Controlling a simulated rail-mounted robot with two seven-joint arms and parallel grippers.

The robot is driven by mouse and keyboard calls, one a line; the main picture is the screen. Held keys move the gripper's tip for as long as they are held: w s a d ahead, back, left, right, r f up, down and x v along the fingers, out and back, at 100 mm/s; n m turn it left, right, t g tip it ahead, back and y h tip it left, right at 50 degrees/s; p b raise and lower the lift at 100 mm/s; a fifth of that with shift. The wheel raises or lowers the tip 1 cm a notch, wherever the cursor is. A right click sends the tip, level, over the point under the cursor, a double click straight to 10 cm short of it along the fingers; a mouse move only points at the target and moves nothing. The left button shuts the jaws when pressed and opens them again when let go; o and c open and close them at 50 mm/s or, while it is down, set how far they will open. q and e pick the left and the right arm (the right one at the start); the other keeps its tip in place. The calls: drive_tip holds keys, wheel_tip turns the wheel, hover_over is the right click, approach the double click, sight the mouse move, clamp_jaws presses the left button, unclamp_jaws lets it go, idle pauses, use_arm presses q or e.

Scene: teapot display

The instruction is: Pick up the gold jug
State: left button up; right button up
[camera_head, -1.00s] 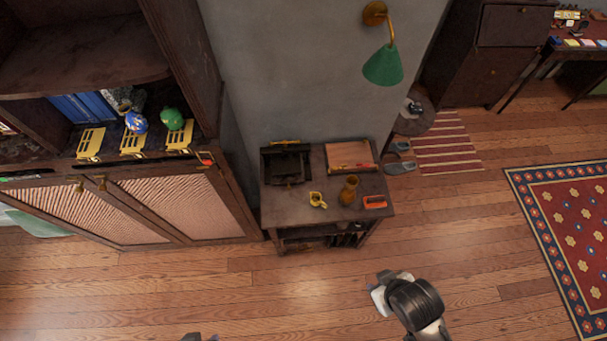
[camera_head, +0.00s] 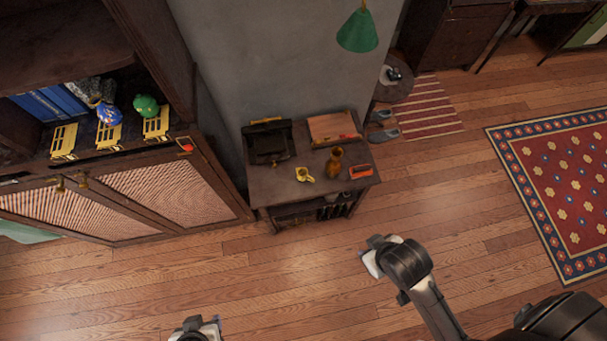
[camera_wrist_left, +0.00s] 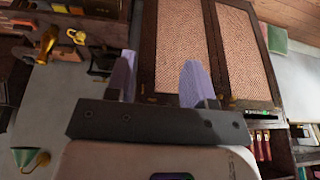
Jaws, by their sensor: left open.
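The gold jug (camera_head: 335,160) stands upright on a small dark side table (camera_head: 275,188), towards its right side. It also shows in the left wrist view (camera_wrist_left: 46,44) at the upper left. My left gripper (camera_head: 208,324) is at the bottom edge in the head view, well apart from the jug. In the left wrist view its two lilac fingers (camera_wrist_left: 160,80) are apart with nothing between them. My right gripper (camera_head: 371,262) is over the floor in front of the table; its fingers cannot be made out.
A small yellow cup (camera_head: 304,174) stands left of the jug, and an orange-red item (camera_head: 360,170) lies to its right. A dark box-like item (camera_head: 268,143) and a wooden board (camera_head: 333,127) are behind. A cabinet (camera_head: 165,195) flanks the table's left. The floor in front is clear.

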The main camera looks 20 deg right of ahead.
use_arm(q)
drive_tip(key=o, duration=0.7)
drive_tip(key=shift+o, duration=0.2)
